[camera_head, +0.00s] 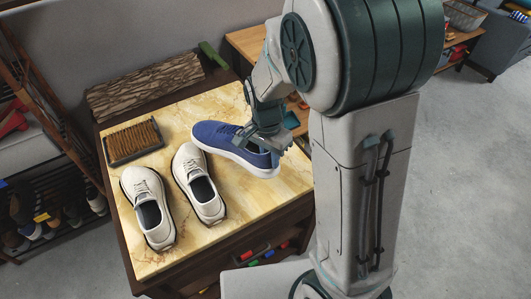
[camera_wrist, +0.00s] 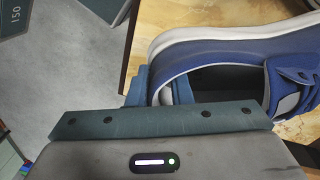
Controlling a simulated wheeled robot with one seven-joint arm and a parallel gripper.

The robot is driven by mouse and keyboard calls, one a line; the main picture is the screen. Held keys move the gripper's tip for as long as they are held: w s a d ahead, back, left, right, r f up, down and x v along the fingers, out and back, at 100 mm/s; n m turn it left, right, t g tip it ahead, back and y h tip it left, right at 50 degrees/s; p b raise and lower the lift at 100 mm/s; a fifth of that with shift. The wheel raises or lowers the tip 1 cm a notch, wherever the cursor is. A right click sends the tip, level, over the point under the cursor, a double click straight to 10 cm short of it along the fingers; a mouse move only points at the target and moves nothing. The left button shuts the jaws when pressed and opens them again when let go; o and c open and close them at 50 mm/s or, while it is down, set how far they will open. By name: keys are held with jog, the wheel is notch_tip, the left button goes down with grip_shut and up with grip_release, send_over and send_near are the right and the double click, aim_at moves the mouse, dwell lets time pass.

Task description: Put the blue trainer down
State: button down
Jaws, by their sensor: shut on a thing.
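The blue trainer (camera_head: 222,138) has a white sole and is at the right side of the marble-topped table (camera_head: 240,222). My gripper (camera_head: 262,140) is shut on its heel end, with the toe pointing left and away from me. In the wrist view the trainer (camera_wrist: 220,50) fills the upper right, and my gripper (camera_wrist: 160,85) has one finger inside the shoe opening and one outside the heel. I cannot tell whether the sole touches the tabletop. A pair of cream trainers, one left (camera_head: 140,184) and one right (camera_head: 190,164), stands side by side on the table, left of the blue one.
A bark-textured block (camera_head: 145,85) lies along the back. A shoe rack (camera_head: 60,215) with several shoes stands at the left. The table's front right is bare.

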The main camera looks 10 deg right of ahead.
jog(key=shift+w+d+f, duration=0.2)
jog(key=shift+w+f, duration=1.05)
jog(key=shift+f, duration=0.15)
jog(key=shift+w+d+f, duration=0.2)
jog(key=shift+w+f, duration=1)
jog(key=shift+f, duration=0.2)
jog(key=shift+w+d+f, duration=0.2)
jog(key=shift+w+f, duration=1.05)
jog(key=shift+f, duration=0.15)
jog(key=shift+f, duration=0.2)
jog(key=c, duration=1.3)
grip_release()
jog(key=shift+r, duration=0.15)
